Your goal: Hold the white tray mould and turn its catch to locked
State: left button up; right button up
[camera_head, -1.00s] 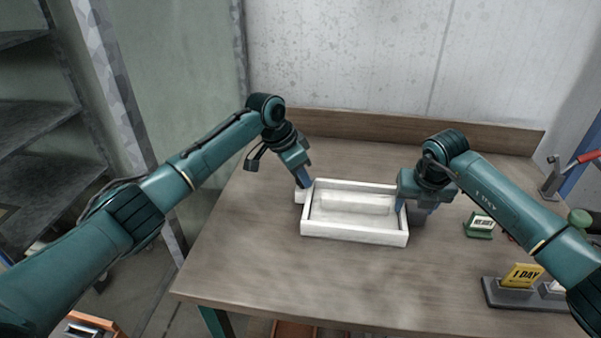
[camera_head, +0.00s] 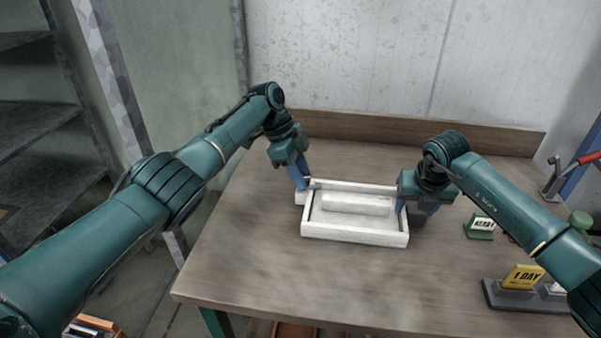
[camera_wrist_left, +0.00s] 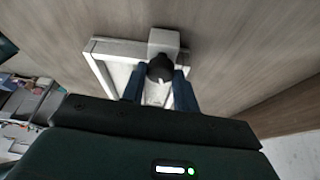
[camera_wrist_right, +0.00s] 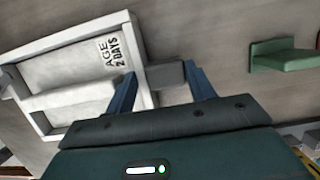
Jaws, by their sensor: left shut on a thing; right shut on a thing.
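The white tray mould (camera_head: 355,237) lies flat on the table, its raised inner panel facing up; it also shows in the left wrist view (camera_wrist_left: 125,48). In the right wrist view it (camera_wrist_right: 72,42) bears the print "AGE 2 DAYS". The catch, a black knob with a pale pointer (camera_wrist_left: 160,68), sits on a white block at the mould's left end. My left gripper (camera_head: 303,186) is shut on that knob, fingers either side. My right gripper (camera_head: 405,208) is shut on a grey block (camera_wrist_right: 167,75) at the mould's right end. I cannot tell whether the catch reads locked.
A green stand with a white card (camera_head: 480,227) and a yellow "1 DAY" sign (camera_head: 523,276) on a grey base stand to the right. A red-handled tool (camera_head: 588,158) is at the far right. The table (camera_head: 270,270) is clear in front of the mould.

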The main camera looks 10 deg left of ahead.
dwell(0.6)
pick_arm(q)
jog(key=o, duration=1)
jog(key=shift+c, duration=0.2)
jog(key=v, duration=1.2)
